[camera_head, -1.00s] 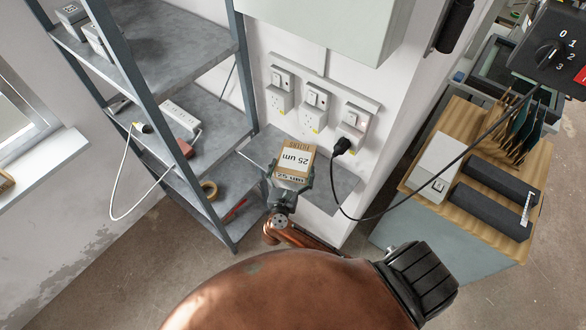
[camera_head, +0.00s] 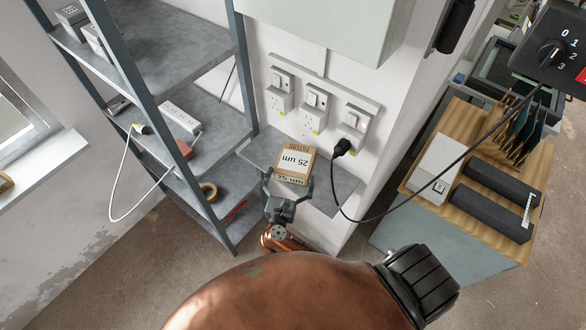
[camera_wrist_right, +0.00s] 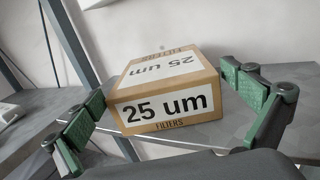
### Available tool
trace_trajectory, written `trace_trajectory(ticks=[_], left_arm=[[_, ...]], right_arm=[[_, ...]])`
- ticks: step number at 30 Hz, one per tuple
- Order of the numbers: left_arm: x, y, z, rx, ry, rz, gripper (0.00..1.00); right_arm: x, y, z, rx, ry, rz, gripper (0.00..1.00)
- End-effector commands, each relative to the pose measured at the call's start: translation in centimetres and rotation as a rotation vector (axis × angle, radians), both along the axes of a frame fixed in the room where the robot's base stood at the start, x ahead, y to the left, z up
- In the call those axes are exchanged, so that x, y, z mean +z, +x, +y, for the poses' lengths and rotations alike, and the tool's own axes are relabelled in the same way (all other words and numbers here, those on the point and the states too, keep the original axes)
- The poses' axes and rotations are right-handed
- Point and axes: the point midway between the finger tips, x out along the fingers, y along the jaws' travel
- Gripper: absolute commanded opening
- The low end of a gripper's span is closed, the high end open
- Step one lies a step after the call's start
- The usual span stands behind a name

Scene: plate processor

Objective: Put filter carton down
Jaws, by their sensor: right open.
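The filter carton (camera_head: 295,164) is a small brown box with white "25 um" labels. It rests on a grey wall shelf (camera_head: 334,190) below the sockets. In the right wrist view the carton (camera_wrist_right: 166,92) sits upright on the shelf surface, its labelled front facing the camera. My right gripper (camera_head: 289,184) is open in front of the carton. In the right wrist view its green-padded fingers (camera_wrist_right: 168,107) stand wide on either side, with a gap to the box. My left gripper is not in view.
A grey shelving rack (camera_head: 183,123) stands left, holding a power strip (camera_head: 180,117) and a tape roll (camera_head: 209,191). A black plug (camera_head: 342,147) with a hanging cable is right of the carton. A wooden-topped cabinet (camera_head: 456,222) stands at right.

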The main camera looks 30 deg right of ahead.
Motion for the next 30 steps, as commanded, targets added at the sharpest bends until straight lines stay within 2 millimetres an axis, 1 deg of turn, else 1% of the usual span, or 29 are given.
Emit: trace_trajectory(ticks=[1, 3, 9, 15, 23, 26, 29, 30], left_arm=[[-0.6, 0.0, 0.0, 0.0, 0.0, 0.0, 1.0], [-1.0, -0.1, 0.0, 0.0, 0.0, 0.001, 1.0], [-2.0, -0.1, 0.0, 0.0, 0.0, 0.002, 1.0], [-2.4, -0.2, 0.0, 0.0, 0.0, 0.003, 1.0], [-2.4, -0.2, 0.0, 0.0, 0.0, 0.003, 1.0], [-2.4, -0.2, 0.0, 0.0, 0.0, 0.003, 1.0], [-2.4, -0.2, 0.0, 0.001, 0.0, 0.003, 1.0], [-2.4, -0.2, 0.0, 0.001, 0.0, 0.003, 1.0]], right_arm=[[-0.5, -0.9, 0.9, 0.001, 0.005, 0.002, 1.0], [-0.5, -2.1, 2.0, 0.0, 0.006, 0.002, 1.0], [-0.3, -4.9, 4.5, -0.001, 0.004, 0.002, 1.0], [-0.1, -6.3, 5.9, -0.001, 0.002, 0.001, 1.0], [0.0, -6.6, 6.1, -0.001, 0.0, 0.0, 1.0], [-0.2, -6.3, 6.1, 0.006, -0.036, 0.011, 1.0], [-1.5, -5.2, 5.8, 0.039, -0.212, 0.071, 1.0], [-2.4, -4.6, 5.8, 0.064, -0.331, 0.115, 1.0]])
